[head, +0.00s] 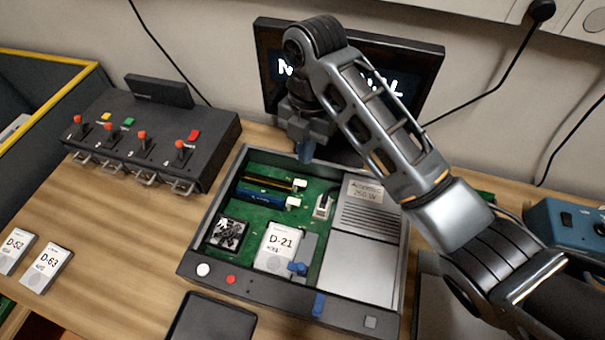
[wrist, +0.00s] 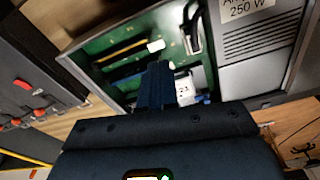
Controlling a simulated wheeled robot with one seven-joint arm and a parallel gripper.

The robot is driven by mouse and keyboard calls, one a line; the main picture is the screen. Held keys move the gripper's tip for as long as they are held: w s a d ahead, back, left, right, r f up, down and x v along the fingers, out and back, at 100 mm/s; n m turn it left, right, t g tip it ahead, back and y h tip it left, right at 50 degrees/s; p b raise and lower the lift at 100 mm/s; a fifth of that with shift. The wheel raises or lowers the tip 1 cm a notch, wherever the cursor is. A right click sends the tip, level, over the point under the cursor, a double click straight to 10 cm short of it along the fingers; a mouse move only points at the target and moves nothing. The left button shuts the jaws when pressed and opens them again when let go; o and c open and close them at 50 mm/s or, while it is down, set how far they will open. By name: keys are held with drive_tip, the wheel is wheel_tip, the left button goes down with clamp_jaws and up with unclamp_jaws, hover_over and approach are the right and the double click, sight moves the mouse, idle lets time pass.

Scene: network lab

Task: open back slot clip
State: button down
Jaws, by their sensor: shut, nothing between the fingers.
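The open case (head: 190,235) holds a green board with two slots at the back left. The back slot (head: 266,182) carries a black and yellow strip, with a white clip (head: 299,184) at its right end. The front slot (head: 262,197) carries a blue strip, with another white clip (head: 292,202). In the wrist view the back clip (wrist: 156,45) shows just beyond my fingertips; the front clip seems hidden behind the fingers. My gripper (head: 306,154) is shut and empty, pointing down above the case's back edge, apart from the clips. I cannot tell whether the clip is open.
A power unit (head: 361,250) fills the case's right side. A drive labelled D-21 (head: 276,246) and a fan (head: 226,233) sit at the front. A monitor (head: 265,45) stands close behind my gripper.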

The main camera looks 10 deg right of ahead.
sight(303, 184)
idle(0.3)
drive_tip(key=f, duration=0.5)
drive_tip(key=shift+s+a+f+b, duration=0.15)
drive_tip(key=shift+s+f+b, duration=0.15)
drive_tip(key=shift+b, duration=0.1)
drive_tip(key=shift+f+b, duration=0.55)
drive_tip(key=shift+f, duration=0.15)
